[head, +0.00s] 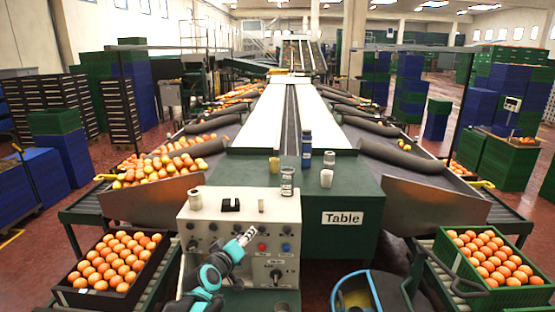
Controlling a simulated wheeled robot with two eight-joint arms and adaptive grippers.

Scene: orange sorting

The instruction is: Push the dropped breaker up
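A pale control box (255,216) stands at the front centre. Its front panel carries dark knobs, a red button (262,247), a blue button (285,247) and a large black rotary handle (276,275). A small black block (231,205) sits on its top. I cannot tell which part is the breaker, or its position; my arm hides part of the panel. My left gripper (250,233), on a teal and black arm, is in front of the middle of the panel, its tip pointing up and right. I see no clear gap between its fingers and cannot tell contact. My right gripper is out of view.
Behind is a green table (334,192) with bottles and cups. Orange crates flank it, a black one (121,287) left and a green one (534,292) right. A blue round object (339,298) stands at the front right.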

